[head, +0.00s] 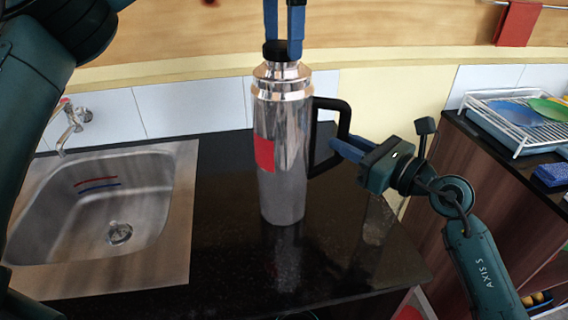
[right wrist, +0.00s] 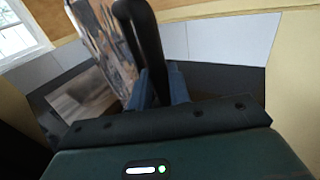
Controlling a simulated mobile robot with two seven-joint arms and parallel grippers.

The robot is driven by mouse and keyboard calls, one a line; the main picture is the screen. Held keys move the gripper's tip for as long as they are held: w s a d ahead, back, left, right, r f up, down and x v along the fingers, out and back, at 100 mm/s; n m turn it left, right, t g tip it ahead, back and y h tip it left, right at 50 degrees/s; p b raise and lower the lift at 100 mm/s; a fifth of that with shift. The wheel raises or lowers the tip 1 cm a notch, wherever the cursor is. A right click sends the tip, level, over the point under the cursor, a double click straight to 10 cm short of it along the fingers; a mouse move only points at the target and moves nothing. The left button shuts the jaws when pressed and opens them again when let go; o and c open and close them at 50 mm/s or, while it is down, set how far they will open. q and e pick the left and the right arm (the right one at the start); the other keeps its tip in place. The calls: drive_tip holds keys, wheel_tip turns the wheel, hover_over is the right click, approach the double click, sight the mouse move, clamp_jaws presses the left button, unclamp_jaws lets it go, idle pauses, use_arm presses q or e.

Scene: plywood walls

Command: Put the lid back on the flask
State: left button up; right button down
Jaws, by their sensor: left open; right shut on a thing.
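The flask (head: 291,130) is a tall shiny steel vessel with a red patch, upright on the dark counter; part of it shows at the left of the right wrist view (right wrist: 108,35). The black lid (head: 273,52) sits at the top of the flask's neck; whether it is fully seated I cannot tell. My left gripper (head: 284,46) is open, pointing down from above, its blue fingers at the lid and partly covering it. My right gripper (head: 336,150) is shut on the flask's black handle (head: 344,118), which also shows between the fingers in the right wrist view (right wrist: 147,45).
A steel sink (head: 100,215) with a tap (head: 70,125) is to the left. A dish rack (head: 515,115) with blue and green plates stands on a separate counter at right. The black counter (head: 225,250) is clear around the flask. A red cloth (head: 517,22) hangs at the upper right.

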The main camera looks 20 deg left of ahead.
use_arm(q)
drive_tip(key=shift+r, duration=1.15)
drive_tip(key=shift+c, duration=0.4)
wheel_tip(320, 180, up, 3)
drive_tip(key=n, duration=0.4)
drive_tip(key=shift+f+n, duration=0.2)
drive_tip(key=shift+n, duration=0.1)
drive_tip(key=shift+r+n, duration=0.6)
drive_tip(key=shift+n, duration=0.4)
drive_tip(key=shift+f, duration=4.05)
